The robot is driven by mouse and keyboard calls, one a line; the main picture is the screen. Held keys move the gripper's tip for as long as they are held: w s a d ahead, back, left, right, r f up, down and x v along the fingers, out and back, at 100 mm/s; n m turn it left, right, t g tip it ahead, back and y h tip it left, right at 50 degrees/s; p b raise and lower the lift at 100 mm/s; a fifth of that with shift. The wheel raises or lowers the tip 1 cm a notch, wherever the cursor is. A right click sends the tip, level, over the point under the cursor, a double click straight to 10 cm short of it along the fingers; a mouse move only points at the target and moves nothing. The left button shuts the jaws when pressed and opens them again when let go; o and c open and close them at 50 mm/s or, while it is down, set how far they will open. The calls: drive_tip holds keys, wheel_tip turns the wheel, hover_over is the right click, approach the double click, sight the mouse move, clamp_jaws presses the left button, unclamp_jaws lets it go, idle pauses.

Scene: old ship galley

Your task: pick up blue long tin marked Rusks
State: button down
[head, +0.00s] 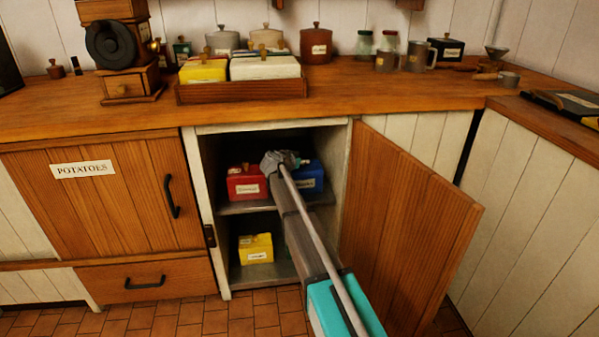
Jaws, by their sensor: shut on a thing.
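The blue tin (313,173) is on the right of the upper shelf inside the open cupboard. Its front has a pale label, too small to read. My gripper (281,160) reaches into the cupboard at the tin's left end and is shut on it. My arm hides the left part of the tin, and the fingertips cannot be made out. I cannot tell whether the tin is clear of the shelf.
A red tin (246,187) stands close left of my gripper on the same shelf (240,208). A yellow tin (256,249) is on the lower level. The cupboard door (405,215) stands open on the right. The counter (370,92) overhangs above.

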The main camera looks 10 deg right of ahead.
drive_tip(key=shift+r, duration=0.1)
wheel_tip(320, 180, up, 4)
drive_tip(key=p, duration=0.4)
drive_tip(key=s+a, duration=0.3)
drive_tip(key=s, duration=0.5)
drive_tip(key=s+a, duration=0.4)
drive_tip(key=s, duration=0.4)
drive_tip(key=shift+s+f, duration=0.3)
drive_tip(key=shift+f, duration=0.05)
drive_tip(key=shift+s, duration=0.1)
